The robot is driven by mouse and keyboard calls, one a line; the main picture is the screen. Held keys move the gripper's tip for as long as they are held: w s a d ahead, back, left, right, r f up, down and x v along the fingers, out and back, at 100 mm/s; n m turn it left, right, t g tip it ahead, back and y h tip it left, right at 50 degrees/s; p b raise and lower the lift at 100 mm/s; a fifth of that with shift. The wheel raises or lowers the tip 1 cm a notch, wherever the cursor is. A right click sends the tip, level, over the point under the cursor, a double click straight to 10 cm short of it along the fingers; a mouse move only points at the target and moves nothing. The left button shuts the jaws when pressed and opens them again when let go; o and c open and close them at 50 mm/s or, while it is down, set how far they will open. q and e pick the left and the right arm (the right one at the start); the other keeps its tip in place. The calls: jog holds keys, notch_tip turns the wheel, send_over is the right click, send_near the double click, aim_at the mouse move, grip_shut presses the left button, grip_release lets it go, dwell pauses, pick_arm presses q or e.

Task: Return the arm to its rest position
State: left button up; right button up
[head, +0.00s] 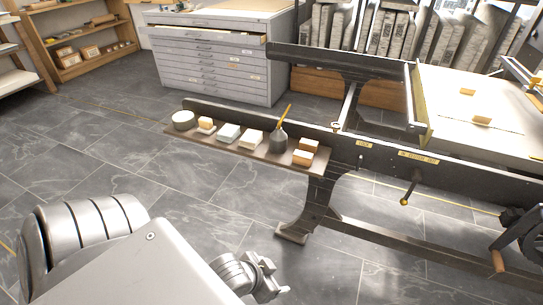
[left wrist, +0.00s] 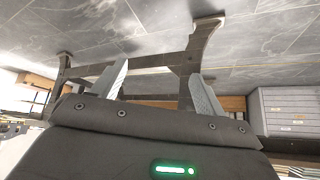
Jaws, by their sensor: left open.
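My left gripper (head: 272,279) is low in the head view, at the bottom middle, over the tiled floor and in front of the press's near leg. In the left wrist view my left gripper (left wrist: 160,85) has its two fingers wide apart with nothing between them. It is open and empty, apart from the press and its shelf. My right gripper does not show in either view.
A dark press frame (head: 350,150) stands at the right. Its side shelf (head: 232,146) holds several small blocks, a round tin and a pot with a brush. A grey drawer cabinet (head: 215,65) has one drawer pulled out. The floor (head: 130,150) at left is clear.

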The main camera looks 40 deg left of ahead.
pick_arm(q)
jog(key=shift+s+d, duration=0.2)
jog(key=shift+s, duration=0.1)
jog(key=shift+f, duration=0.1)
